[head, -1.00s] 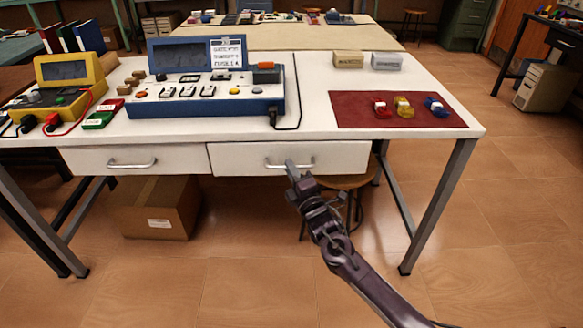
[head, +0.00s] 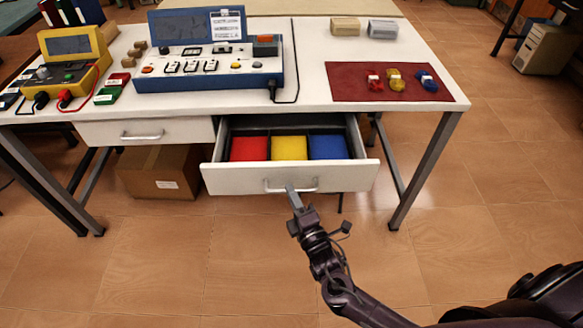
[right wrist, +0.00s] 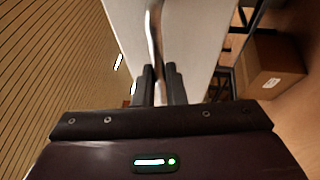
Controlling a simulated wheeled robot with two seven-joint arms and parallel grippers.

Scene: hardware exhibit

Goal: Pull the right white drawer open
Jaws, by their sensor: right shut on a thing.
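The right white drawer (head: 225,181) is pulled out from under the white table. Inside it are a red compartment (head: 249,149), a yellow one (head: 289,148) and a blue one (head: 328,147), side by side. My right gripper (head: 292,190) is shut on the drawer's metal handle (head: 311,184), near the handle's middle. In the right wrist view the two fingers (right wrist: 160,84) close around the handle bar (right wrist: 155,30), against the white drawer front (right wrist: 188,40). My left gripper is not in view.
The left white drawer (head: 180,130) is closed. A cardboard box (head: 160,178) stands on the floor under the table, and also shows in the right wrist view (right wrist: 275,65). A red mat (head: 350,90) with three small coloured pieces lies on the table. The floor in front is clear.

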